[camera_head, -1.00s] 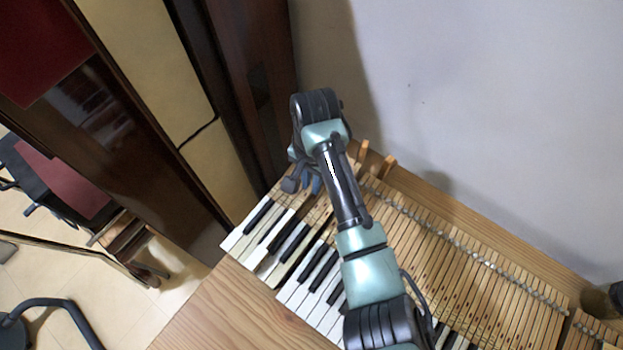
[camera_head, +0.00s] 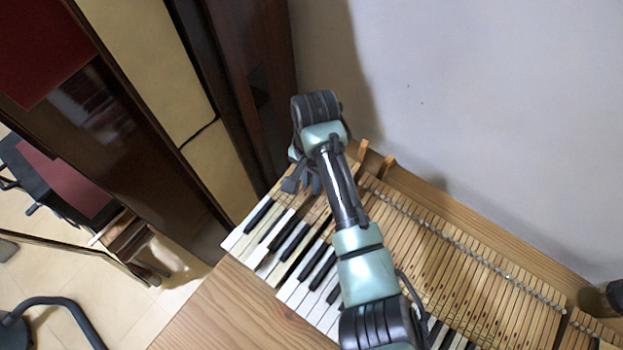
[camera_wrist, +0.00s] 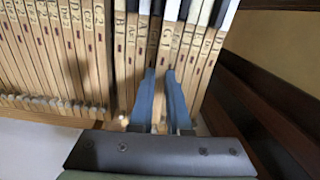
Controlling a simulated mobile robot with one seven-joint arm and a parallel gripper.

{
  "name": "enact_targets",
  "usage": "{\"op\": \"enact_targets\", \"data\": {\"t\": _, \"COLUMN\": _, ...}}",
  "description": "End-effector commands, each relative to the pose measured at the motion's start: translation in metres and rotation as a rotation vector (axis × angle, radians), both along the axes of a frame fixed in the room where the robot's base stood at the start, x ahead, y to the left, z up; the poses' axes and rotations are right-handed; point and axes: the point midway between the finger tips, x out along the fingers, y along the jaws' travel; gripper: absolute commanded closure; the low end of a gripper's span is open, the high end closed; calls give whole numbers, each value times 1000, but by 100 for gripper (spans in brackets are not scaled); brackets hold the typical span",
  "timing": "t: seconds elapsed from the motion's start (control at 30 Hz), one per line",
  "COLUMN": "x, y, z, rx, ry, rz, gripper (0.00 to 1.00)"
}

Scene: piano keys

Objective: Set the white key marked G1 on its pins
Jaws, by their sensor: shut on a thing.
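The white key marked G1 (camera_wrist: 152,42) shows its wooden rear and label in the wrist view, running up from between my fingers. My gripper (camera_wrist: 162,82) is shut on it, one blue finger on each side. In the head view my gripper (camera_head: 306,183) is over the left end of the keyboard, partly under my wrist. The front of a white key (camera_head: 268,263) there lies beside a dark gap. The pins under the held key are hidden, and I cannot tell whether it is seated.
Neighbouring wooden keys (camera_wrist: 85,55) stand close on the left of the held key, with others on its right. A dark wooden panel (camera_wrist: 265,110) is at the right in the wrist view. Two small wooden blocks (camera_head: 387,167) stand at the rear rail. The wooden front ledge (camera_head: 235,310) is clear.

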Motion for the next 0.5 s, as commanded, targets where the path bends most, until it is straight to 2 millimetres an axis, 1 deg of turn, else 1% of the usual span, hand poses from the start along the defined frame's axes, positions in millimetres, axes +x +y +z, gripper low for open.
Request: {"op": "enact_targets", "data": {"t": 0.5, "x": 0, "y": 0, "z": -8, "rx": -1, "ry": 1, "rz": 0, "gripper": 100}}
